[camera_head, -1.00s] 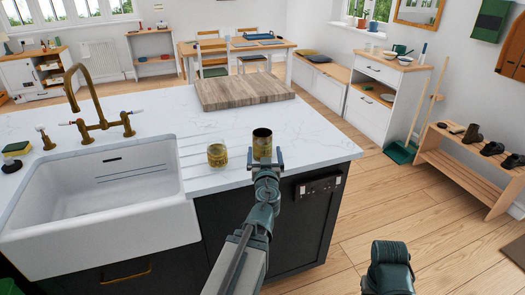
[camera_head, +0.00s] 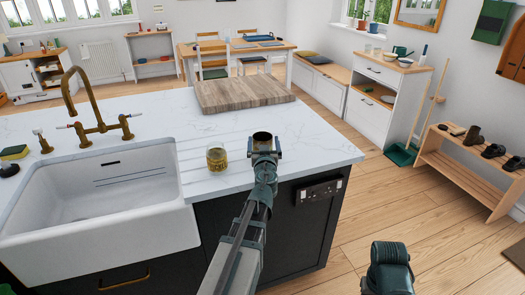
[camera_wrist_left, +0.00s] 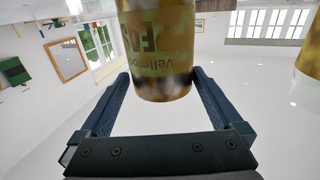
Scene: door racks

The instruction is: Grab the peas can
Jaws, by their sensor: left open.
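My left gripper (camera_head: 265,153) is open at the can's near side. In the wrist view, its two dark fingers (camera_wrist_left: 160,85) lie on either side of the can with gaps showing. The gripper hides the can's lower part in the head view. My right gripper is out of view.
A yellowish glass or jar (camera_head: 216,157) stands just left of the can; a yellowish object (camera_wrist_left: 309,58) shows at the wrist view's right edge. The white sink (camera_head: 100,215) with brass tap (camera_head: 95,120) is farther left. A wooden board (camera_head: 243,93) lies behind.

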